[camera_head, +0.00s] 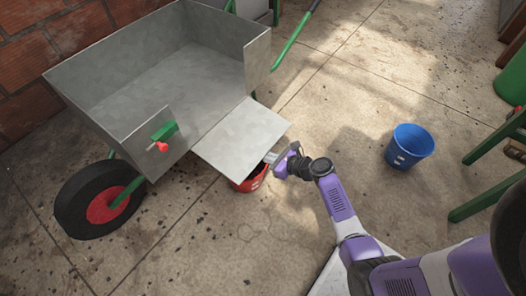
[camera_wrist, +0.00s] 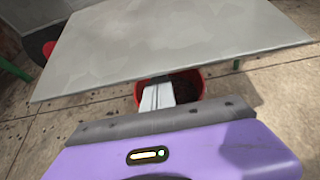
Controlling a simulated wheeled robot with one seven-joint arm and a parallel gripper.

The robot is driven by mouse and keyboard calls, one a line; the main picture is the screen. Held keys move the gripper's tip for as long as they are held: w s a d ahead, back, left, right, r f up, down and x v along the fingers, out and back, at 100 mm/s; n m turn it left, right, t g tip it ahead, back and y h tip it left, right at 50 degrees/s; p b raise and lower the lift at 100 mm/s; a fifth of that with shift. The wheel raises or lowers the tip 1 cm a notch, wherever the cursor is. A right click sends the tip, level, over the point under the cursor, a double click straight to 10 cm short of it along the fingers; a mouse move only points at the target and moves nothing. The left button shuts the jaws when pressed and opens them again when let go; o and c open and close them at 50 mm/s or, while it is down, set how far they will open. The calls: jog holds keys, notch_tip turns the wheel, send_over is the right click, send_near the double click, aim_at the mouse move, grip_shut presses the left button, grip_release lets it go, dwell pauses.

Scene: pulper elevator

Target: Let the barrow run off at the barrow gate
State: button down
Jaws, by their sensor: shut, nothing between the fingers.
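The grey metal barrow (camera_head: 185,78) stands at the upper left on a black wheel with a red hub (camera_head: 102,204). Its gate (camera_head: 242,138) is folded out and down, leaving an opening in the near wall; the gate also fills the upper part of the wrist view (camera_wrist: 170,40). A green latch with a red knob (camera_head: 164,132) sits on the wall left of the opening. A red bucket (camera_head: 247,184) stands on the floor under the gate's outer edge, with dark stuff inside in the wrist view (camera_wrist: 188,88). My gripper (camera_head: 271,158) is shut and empty, close to the gate's outer edge; contact cannot be told.
A blue bucket (camera_head: 409,146) stands on the concrete floor to the right. A green-legged stand (camera_head: 490,170) is at the right edge. A brick wall (camera_head: 40,50) is behind the barrow at the left.

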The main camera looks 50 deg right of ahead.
jog(key=shift+s+d+r+g+p, duration=0.15)
jog(key=shift+r+g+p, duration=0.45)
jog(key=shift+r+p, duration=1.95)
jog(key=p, duration=0.4)
jog(key=shift+s+r+p, duration=0.1)
jog(key=shift+s+p, duration=0.1)
jog(key=shift+p, duration=0.15)
notch_tip(320, 180, down, 5)
jog(key=s+b, duration=0.2)
jog(key=b, duration=0.2)
jog(key=p, duration=0.6)
send_near(264, 149)
jog(key=shift+s+f, duration=0.8)
jog(key=shift+f, duration=0.3)
